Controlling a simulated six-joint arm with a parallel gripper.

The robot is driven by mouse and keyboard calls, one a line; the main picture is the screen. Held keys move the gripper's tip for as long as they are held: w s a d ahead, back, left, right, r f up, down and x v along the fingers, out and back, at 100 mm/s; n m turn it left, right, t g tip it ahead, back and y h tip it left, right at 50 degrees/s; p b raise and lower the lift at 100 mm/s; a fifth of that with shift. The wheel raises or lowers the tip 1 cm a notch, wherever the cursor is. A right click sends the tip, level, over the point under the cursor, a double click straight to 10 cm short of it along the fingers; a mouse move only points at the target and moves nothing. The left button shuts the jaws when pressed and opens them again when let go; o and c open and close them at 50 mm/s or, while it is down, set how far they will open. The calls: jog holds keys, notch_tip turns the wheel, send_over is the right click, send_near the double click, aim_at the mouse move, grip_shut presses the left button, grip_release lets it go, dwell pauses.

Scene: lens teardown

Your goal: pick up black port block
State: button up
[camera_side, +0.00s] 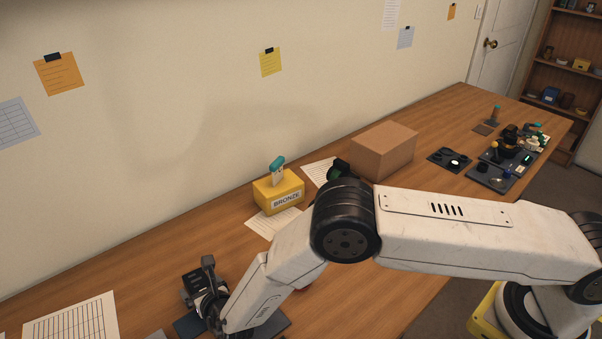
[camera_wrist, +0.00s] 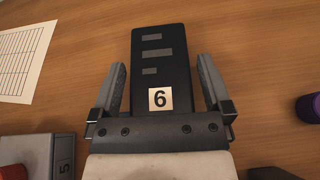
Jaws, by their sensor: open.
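The black port block (camera_wrist: 160,45), with grey bars and a white "6" label on top, lies in the middle of the wrist view. My gripper (camera_wrist: 162,67) is open, with one finger on each side of the block and a gap showing at each side. The block's near end is hidden by my gripper's body. In the side view my gripper (camera_side: 209,287) is low over the table at the lower left. A dark block (camera_side: 194,282) shows just behind it, partly covered. I cannot tell the exact finger height from these views.
A grey block labelled "5" (camera_wrist: 40,155) is at the lower left of the wrist view, and a purple round part (camera_wrist: 308,106) is at the right. A yellow BRONZE box (camera_side: 279,193) and a brown box (camera_side: 385,150) stand farther along the table. Papers lie flat nearby.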

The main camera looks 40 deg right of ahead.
aim_at(201, 286)
jog(key=c, duration=1.2)
jog(key=shift+r, duration=0.1)
jog(key=shift+r, duration=4.9)
